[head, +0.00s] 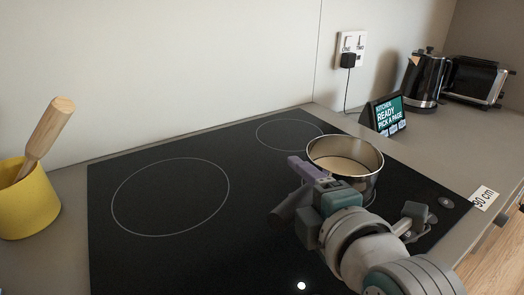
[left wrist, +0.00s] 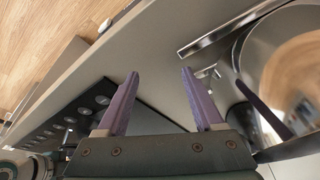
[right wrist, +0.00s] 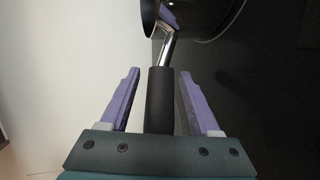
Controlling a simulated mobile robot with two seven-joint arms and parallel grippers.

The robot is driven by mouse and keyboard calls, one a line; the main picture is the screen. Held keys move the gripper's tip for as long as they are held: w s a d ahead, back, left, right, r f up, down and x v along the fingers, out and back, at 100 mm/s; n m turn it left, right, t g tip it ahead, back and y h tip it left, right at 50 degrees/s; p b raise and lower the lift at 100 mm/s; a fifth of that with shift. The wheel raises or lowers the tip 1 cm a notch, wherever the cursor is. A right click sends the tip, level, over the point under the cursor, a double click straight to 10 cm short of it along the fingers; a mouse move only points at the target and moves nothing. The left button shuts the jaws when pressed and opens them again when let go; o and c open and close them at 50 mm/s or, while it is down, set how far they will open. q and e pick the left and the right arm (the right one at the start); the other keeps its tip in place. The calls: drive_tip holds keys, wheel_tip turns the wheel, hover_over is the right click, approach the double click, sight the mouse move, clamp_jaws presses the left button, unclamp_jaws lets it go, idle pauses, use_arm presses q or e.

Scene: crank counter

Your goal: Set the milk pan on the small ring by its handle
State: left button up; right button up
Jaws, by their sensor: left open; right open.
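The milk pan (head: 338,181) is a shiny metal pot with pale contents, standing at the right of the black hob. Its black handle (head: 288,206) points to the front left. The small ring (head: 257,137) is a thin pale circle at the back of the hob, left of the pan and clear. My right gripper (head: 309,174) is open at the handle. In the right wrist view the handle (right wrist: 160,100) lies between the open fingers (right wrist: 158,90), with a metal neck leading to the pan. My left gripper (left wrist: 157,90) is open and empty, outside the head view.
A larger ring (head: 113,200) lies at the hob's left. A yellow pot (head: 28,210) with a wooden tool stands at far left. A small display (head: 385,115), kettle (head: 424,82) and toaster (head: 473,82) stand at back right. In the left wrist view, round shiny metal (left wrist: 250,55) is close.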

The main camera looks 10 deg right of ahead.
use_arm(q)
drive_tip(key=shift+r, duration=0.15)
use_arm(e)
drive_tip(key=shift+r, duration=0.25)
use_arm(q)
wheel_tip(320, 180, up, 2)
drive_tip(key=shift+d+r+p, duration=0.1)
drive_tip(key=shift+p, duration=1.1)
use_arm(e)
drive_tip(key=v, duration=1.1)
drive_tip(key=shift+s, duration=0.4)
drive_tip(key=s+d+f+m+g, duration=0.1)
drive_tip(key=m, duration=0.1)
drive_tip(key=s+f+m+g, duration=0.1)
drive_tip(key=m+g, duration=0.1)
drive_tip(key=m, duration=0.1)
drive_tip(key=s+d+m+g, duration=0.1)
drive_tip(key=s+m+g, duration=0.1)
drive_tip(key=m, duration=0.1)
drive_tip(key=shift+s+d+f, duration=0.1)
drive_tip(key=shift+d+f, duration=0.2)
drive_tip(key=shift+f, duration=0.1)
drive_tip(key=s+d+m+g, duration=0.2)
drive_tip(key=s+m+g, duration=0.4)
drive_tip(key=s+m, duration=0.2)
drive_tip(key=shift+s+m+h, duration=0.3)
drive_tip(key=shift+s+h, duration=0.1)
drive_tip(key=shift+s, duration=0.8)
